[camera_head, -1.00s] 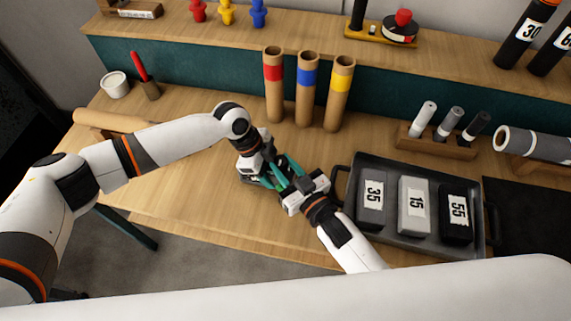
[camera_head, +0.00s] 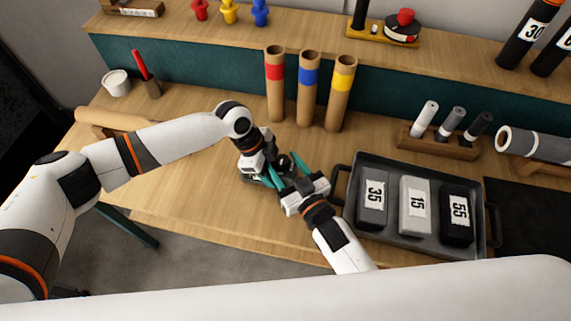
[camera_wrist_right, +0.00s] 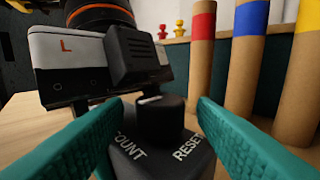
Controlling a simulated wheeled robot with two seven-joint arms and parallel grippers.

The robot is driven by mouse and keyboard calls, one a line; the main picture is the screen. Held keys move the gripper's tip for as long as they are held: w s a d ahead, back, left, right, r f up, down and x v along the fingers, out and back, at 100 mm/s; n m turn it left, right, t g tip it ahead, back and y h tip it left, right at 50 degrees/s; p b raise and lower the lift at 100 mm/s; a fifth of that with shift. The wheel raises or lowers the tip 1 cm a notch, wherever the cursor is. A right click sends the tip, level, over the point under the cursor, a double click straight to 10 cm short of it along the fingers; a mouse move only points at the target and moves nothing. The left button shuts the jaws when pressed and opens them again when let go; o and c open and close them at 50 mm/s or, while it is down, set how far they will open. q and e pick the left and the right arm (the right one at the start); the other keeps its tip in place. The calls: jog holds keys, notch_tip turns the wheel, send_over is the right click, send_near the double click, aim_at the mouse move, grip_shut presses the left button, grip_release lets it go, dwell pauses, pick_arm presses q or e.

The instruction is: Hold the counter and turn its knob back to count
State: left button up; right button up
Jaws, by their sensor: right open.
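The counter (camera_wrist_right: 160,155) is a dark box lettered COUNT at left and RESET at right. Its round black knob (camera_wrist_right: 160,122) has a white mark on top, pointing away from the lettering. My right gripper (camera_head: 282,166) is open, its teal fingers either side of the knob with a gap on both sides in the right wrist view. My left gripper (camera_head: 254,165) is at the counter's far side, and shows behind it with an L on its white housing (camera_wrist_right: 75,65). Its fingers are mostly hidden, so its grip on the counter cannot be made out.
A dark tray (camera_head: 399,240) with blocks marked 35, 15 and 55 stands close to the right of my right gripper. Three banded tubes (camera_head: 308,95) stand behind the grippers. A wooden holder (camera_head: 436,141) with small cylinders is farther right. The tabletop front left is clear.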

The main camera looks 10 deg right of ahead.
jog(key=v, duration=1.1)
jog(key=shift+s+d+r, duration=0.1)
jog(key=shift+s+d, duration=0.05)
jog(key=shift+s, duration=0.2)
pick_arm(q)
jog(key=o, duration=1.2)
